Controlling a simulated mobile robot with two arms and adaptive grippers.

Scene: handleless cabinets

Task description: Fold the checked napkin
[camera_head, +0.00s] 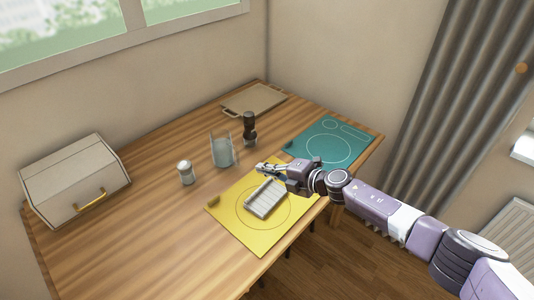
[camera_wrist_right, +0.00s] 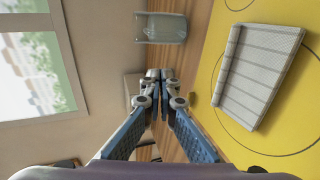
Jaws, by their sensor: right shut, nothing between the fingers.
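The napkin (camera_head: 264,198) lies on the yellow mat (camera_head: 256,240), inside a thin drawn circle. It looks pale grey-white with stripes and seems folded into a narrow rectangle. In the right wrist view the napkin (camera_wrist_right: 258,72) shows at the upper right with a folded edge along its left side. My right gripper (camera_head: 261,167) is above the mat's far edge, just beyond the napkin and apart from it. Its fingertips (camera_wrist_right: 160,76) are together and empty in the right wrist view. My left gripper is not in view.
A glass holder (camera_head: 222,152), a white shaker (camera_head: 185,173) and a dark mill (camera_head: 249,130) stand beyond the mat. A teal mat (camera_head: 330,145) lies at the right and a cutting board (camera_head: 254,99) at the back. A bread box (camera_head: 75,182) stands at the left. The front-left tabletop is clear.

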